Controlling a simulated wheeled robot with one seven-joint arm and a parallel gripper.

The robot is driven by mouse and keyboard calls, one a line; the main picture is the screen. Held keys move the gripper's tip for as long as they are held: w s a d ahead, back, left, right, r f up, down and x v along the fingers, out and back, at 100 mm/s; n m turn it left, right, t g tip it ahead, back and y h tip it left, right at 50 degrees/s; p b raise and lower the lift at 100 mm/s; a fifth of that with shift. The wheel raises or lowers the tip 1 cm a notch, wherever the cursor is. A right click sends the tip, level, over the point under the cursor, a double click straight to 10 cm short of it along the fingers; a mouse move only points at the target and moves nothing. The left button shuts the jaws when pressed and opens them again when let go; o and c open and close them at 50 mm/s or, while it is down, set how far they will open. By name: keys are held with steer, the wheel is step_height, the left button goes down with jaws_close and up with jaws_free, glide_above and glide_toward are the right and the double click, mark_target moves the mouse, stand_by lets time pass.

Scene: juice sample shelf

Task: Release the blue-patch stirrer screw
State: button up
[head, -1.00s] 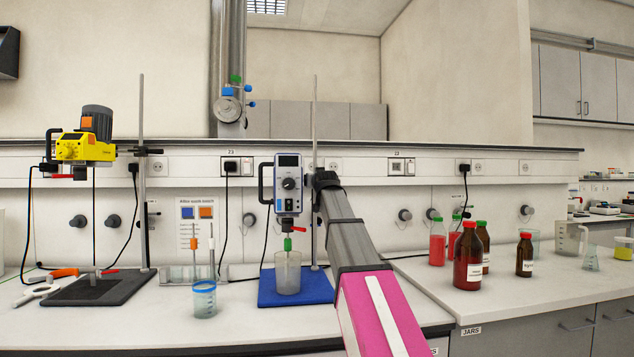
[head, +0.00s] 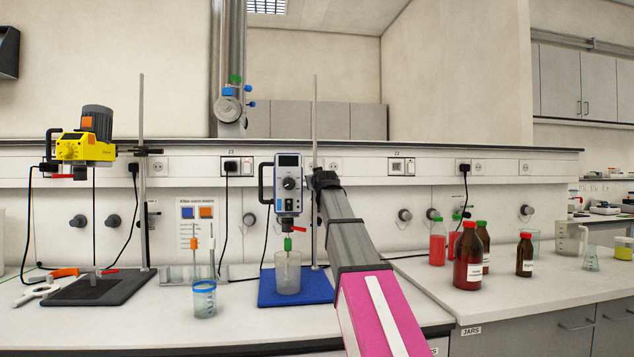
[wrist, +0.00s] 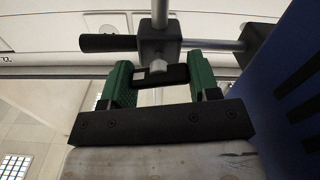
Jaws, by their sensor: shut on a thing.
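The blue-and-white stirrer (head: 288,188) hangs on an upright rod (head: 315,130) above the blue base. Its dark blue side fills the right of the wrist view (wrist: 290,70). In the wrist view a black clamp block (wrist: 160,45) sits on the rod, and a short pale stem joins it to a black screw bar (wrist: 170,76). My gripper (wrist: 161,78) has its green fingers shut on this bar, one at each end. In the head view my arm reaches to the clamp from the right, and the fingers are hidden there.
A beaker (head: 288,275) stands under the stirrer on the blue base (head: 265,295). A yellow stirrer (head: 82,146) hangs on another stand at left. A blue-rimmed beaker (head: 204,300) stands between. Several bottles, including a red one (head: 468,262), stand right of my arm.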

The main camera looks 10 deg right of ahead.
steer(key=n, duration=0.4)
steer(key=shift+a+n, duration=0.1)
steer(key=shift+n, duration=0.2)
steer(key=n, duration=0.3)
steer(key=shift+f+n, duration=0.1)
steer(key=shift+n, duration=0.2)
steer(key=n, duration=0.3)
steer(key=shift+n, duration=0.3)
steer(key=shift+a+f+n, duration=0.1)
steer(key=shift+n, duration=1.7)
steer(key=o, duration=0.9)
steer(key=shift+s, duration=0.1)
steer(key=s, duration=1)
steer(key=shift+s, duration=0.35)
